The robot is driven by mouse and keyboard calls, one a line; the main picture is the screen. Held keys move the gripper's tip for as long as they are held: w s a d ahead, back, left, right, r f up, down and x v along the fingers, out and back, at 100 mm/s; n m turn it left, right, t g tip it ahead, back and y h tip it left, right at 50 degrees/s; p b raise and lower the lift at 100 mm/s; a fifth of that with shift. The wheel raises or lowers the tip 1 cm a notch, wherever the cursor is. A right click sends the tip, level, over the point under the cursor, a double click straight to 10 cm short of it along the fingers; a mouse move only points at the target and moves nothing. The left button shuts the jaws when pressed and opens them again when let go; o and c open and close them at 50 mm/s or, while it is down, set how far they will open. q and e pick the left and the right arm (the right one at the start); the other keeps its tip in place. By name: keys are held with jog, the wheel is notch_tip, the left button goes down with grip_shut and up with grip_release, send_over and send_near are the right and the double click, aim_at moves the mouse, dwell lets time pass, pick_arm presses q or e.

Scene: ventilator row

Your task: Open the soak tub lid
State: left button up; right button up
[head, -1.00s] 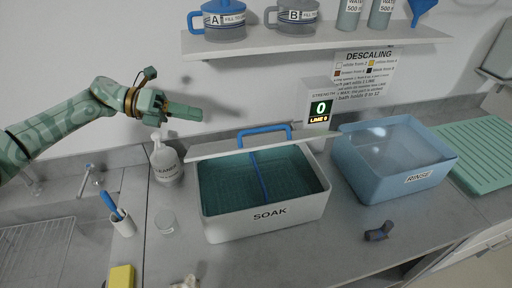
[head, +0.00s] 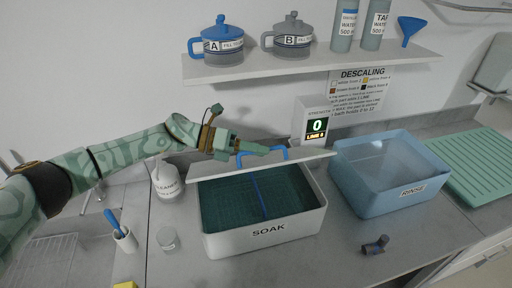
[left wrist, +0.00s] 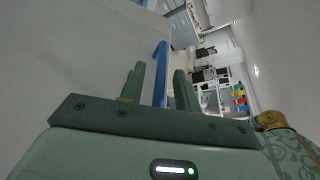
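The soak tub (head: 268,236) is white, labelled SOAK, with a teal inside and a blue bar (head: 259,197) across it. Its pale lid (head: 215,170) lies along the tub's back edge, leaving most of the inside uncovered. A blue handle (head: 279,153) stands on the lid. My left gripper (head: 262,150) is at the handle in the head view. In the left wrist view its two fingers (left wrist: 159,90) are apart, with the blue handle (left wrist: 160,65) showing between and beyond them. Whether they touch it I cannot tell. My right gripper is not in view.
A blue rinse tub (head: 385,180) stands right of the soak tub. A display box (head: 314,122) stands behind it. A cleaner bottle (head: 166,180), a glass (head: 167,238) and a cup (head: 125,240) stand left. A shelf (head: 310,65) with jugs hangs above. A grey fitting (head: 375,246) lies in front.

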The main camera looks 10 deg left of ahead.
pick_arm(q)
jog(key=shift+d, duration=0.1)
grip_shut()
jog(key=w+a+r+n+b, duration=0.2)
jog(key=w+r+b, duration=0.3)
jog(key=b, duration=0.7)
jog(key=shift+w+a+r+g+h, duration=0.2)
jog(key=shift+w+a+g+h, duration=0.25)
jog(key=shift+w, duration=0.65)
jog(key=shift+a, duration=0.1)
grip_release()
